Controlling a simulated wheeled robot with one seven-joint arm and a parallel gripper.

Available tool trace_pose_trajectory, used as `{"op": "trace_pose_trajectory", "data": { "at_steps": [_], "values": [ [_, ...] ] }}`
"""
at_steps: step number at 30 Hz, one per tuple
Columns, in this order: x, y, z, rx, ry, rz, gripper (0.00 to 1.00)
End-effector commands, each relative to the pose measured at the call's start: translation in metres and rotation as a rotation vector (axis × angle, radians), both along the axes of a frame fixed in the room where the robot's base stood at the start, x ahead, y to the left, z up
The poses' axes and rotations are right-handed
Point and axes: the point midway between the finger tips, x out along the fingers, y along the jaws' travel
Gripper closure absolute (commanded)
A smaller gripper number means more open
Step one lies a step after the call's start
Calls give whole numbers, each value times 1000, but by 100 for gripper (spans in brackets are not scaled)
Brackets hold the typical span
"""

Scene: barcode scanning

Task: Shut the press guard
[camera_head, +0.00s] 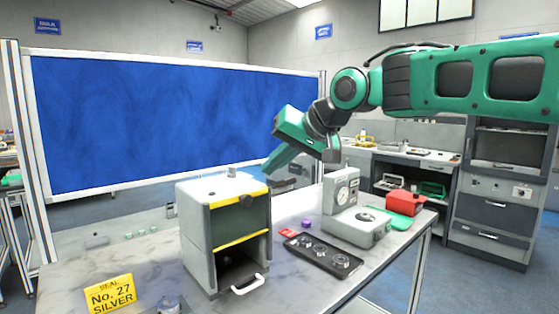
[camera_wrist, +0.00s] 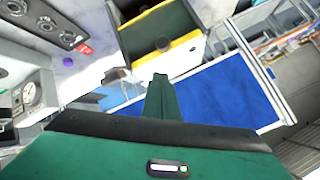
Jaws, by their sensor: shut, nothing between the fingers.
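The press (camera_head: 197,250) is a pale grey box on the marble-topped bench in the head view. Its dark green guard panel (camera_head: 240,223), edged in yellow, covers the upper part of the front. Below it the opening is uncovered and dark, with a white handle (camera_head: 248,286) at the bottom. My gripper (camera_head: 269,168) is shut and empty, in the air above and behind the press's right corner. In the wrist view my gripper (camera_wrist: 161,78) points toward the press, whose green panel (camera_wrist: 172,30) shows at the top. I see no contact.
A yellow sign (camera_head: 110,294) stands at front left. Right of the press are a black tray (camera_head: 325,256) with round parts, a grey gauge device (camera_head: 342,192) and a red box (camera_head: 404,202). A blue partition (camera_head: 150,125) stands behind. The bench left of the press is fairly clear.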

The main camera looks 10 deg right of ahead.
Motion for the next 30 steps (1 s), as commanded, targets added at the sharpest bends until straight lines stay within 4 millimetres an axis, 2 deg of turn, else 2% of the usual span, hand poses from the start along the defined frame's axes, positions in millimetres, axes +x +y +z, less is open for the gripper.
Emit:
{"op": "trace_pose_trajectory", "data": {
  "at_steps": [5, 13, 30],
  "values": [
    [20, 17, -22, -1, 3, 3, 100],
    [16, 31, -50, -1, 1, 0, 100],
    [15, 38, -59, -2, 0, 5, 100]
  ]
}}
